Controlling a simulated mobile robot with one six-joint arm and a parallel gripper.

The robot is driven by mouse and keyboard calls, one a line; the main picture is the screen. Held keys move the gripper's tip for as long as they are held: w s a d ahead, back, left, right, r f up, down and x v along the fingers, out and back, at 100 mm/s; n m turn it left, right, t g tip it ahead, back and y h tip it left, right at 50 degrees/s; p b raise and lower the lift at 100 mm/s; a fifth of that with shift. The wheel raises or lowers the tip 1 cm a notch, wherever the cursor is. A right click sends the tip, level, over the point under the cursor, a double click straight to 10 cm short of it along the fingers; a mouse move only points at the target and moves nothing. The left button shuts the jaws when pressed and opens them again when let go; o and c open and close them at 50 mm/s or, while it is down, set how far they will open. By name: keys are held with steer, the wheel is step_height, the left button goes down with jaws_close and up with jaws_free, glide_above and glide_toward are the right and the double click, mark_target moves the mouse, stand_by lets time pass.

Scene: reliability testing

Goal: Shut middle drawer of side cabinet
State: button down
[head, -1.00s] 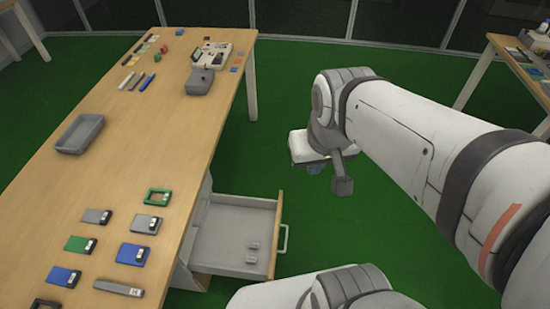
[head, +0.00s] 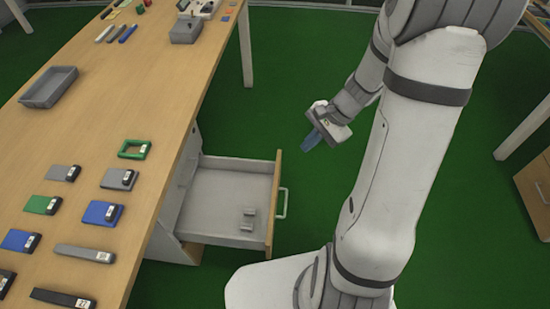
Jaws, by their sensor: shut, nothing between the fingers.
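The side cabinet (head: 185,200) stands under the right edge of the table, mostly hidden by the tabletop. One drawer (head: 215,195) is pulled out to the right. It has a grey inside, a wooden front and a pale handle (head: 283,203). Two small grey pieces (head: 247,219) lie in it. Which level this drawer is cannot be told for sure from here. My gripper (head: 311,139) has blue fingers, is shut and empty, and hangs in free air above the green floor, to the upper right of the drawer front and apart from it.
The wooden table (head: 150,100) carries a grey tray (head: 48,87), a green frame (head: 135,149) and several small coloured boxes. A wooden cabinet (head: 535,190) stands at the right edge. Green floor (head: 270,110) is clear between the table and my arm.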

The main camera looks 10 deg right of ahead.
steer(key=w+d+f+m+t+y+b, duration=0.1)
steer(key=w+d+f+m+b, duration=0.25)
steer(key=f, duration=0.85)
steer(key=d+f+m+t+y+b, duration=0.1)
steer(key=d+f+m+b, duration=0.35)
steer(key=f, duration=0.85)
steer(key=shift+m, duration=0.6)
steer(key=w+a+f+b, duration=0.1)
steer(key=a+f, duration=0.1)
steer(key=a, duration=0.1)
steer(key=w+a+f+b, duration=0.1)
steer(key=a+f, duration=0.1)
steer(key=a, duration=0.2)
steer(key=a+f+b, duration=0.1)
steer(key=a+f, duration=0.1)
steer(key=a, duration=0.2)
steer(key=shift+w+f+b, duration=0.3)
steer(key=shift+w+f, duration=0.1)
steer(key=shift+w+a+r, duration=0.1)
steer(key=shift+w+a, duration=0.1)
steer(key=shift+a, duration=0.35)
